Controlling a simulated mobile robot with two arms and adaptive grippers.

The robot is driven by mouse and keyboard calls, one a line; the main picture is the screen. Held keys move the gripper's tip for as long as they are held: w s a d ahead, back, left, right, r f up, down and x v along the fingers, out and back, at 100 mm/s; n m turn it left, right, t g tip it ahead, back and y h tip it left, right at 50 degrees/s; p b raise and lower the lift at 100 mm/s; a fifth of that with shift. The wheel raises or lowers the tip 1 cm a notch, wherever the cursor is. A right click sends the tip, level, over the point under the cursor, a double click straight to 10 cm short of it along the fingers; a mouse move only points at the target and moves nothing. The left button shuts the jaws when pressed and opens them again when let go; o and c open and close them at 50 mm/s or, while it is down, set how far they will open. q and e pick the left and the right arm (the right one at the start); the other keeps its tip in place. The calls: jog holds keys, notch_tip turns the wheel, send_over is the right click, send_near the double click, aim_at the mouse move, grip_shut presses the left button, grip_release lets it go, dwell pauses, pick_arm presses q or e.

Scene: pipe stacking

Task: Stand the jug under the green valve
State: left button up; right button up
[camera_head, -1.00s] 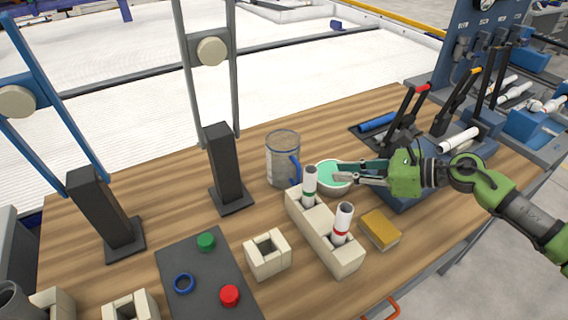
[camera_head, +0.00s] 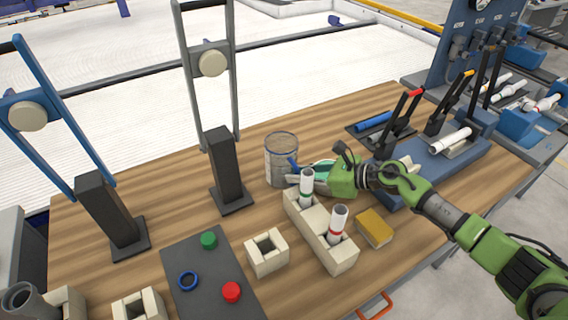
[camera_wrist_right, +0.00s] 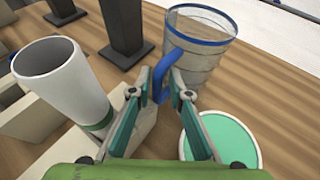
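The jug (camera_head: 281,160) is a clear, upright vessel with a blue rim and blue handle, standing on the wooden table. It also shows in the right wrist view (camera_wrist_right: 200,52). My right gripper (camera_head: 296,176) is at the jug's handle side. In the right wrist view, the fingers of my right gripper (camera_wrist_right: 162,78) lie on either side of the blue handle (camera_wrist_right: 160,88), close to it, with a small gap showing. My left gripper is out of view. I cannot pick out a green valve; a blue panel (camera_head: 463,55) with gauges and fittings stands at the back right.
A round tub with green contents (camera_wrist_right: 222,140) is right beside the gripper. A cream block (camera_head: 318,240) holds two white pipes in front. A yellow sponge (camera_head: 374,228) lies nearby. A dark post (camera_head: 225,165) stands left of the jug. Levers (camera_head: 402,115) stand to the right.

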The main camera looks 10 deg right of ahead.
jog(key=shift+d, duration=0.1)
jog(key=shift+r, duration=0.1)
grip_shut()
